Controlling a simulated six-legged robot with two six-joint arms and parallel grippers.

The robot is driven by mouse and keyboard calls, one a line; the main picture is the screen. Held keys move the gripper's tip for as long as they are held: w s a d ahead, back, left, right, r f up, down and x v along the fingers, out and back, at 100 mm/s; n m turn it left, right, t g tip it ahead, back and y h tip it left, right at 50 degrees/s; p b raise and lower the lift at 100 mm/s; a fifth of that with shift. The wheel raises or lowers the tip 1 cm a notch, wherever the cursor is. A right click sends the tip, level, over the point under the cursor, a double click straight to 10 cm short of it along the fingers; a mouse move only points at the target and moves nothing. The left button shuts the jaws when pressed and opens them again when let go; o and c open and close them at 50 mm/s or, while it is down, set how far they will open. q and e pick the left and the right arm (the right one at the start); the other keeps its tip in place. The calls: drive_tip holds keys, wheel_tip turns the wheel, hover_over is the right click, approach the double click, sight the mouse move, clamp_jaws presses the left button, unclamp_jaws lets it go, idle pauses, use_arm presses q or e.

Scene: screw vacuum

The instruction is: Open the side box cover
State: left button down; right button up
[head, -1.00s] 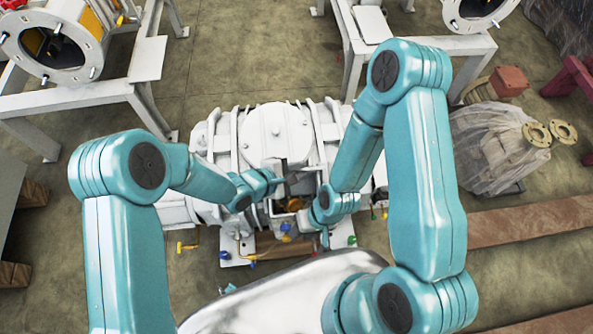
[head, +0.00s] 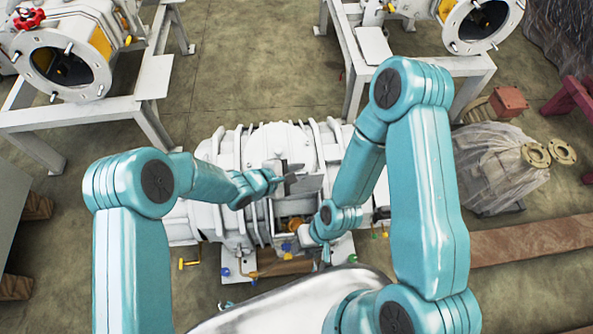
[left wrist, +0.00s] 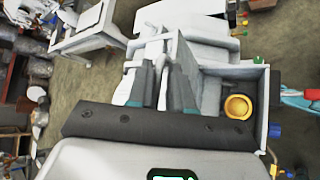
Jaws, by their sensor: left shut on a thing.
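The side box (head: 275,226) is on the near side of the white ribbed machine (head: 268,143). Its cover (head: 309,184) stands raised, a flat pale plate seen at an angle. My left gripper (head: 286,179) is shut on the cover near its edge. In the left wrist view the gripper fingers (left wrist: 162,88) flank a thin edge, and the cover (left wrist: 186,65) rises beside the open box (left wrist: 262,85). A yellow round fitting (left wrist: 238,106) shows inside the box. My right gripper (head: 322,250) is at the box's right side; its jaws are too small and hidden to read.
Small yellow (head: 190,264) and blue (head: 225,272) valve handles stick out at the machine's near side. White stands with round flanged openings (head: 68,65) are behind. A plastic-wrapped bundle (head: 495,165) lies to the right. The floor between them is clear.

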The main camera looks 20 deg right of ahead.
use_arm(q)
drive_tip(key=shift+w, duration=0.1)
drive_tip(key=c, duration=1.2)
unclamp_jaws()
drive_tip(key=shift+c, duration=0.2)
drive_tip(key=shift+f, duration=0.1)
drive_tip(key=shift+s, duration=0.2)
drive_tip(key=shift+a, duration=0.1)
drive_tip(key=p+v, duration=0.1)
drive_tip(key=v, duration=1.5)
drive_tip(key=shift+r, duration=0.25)
drive_tip(key=shift+w, duration=0.1)
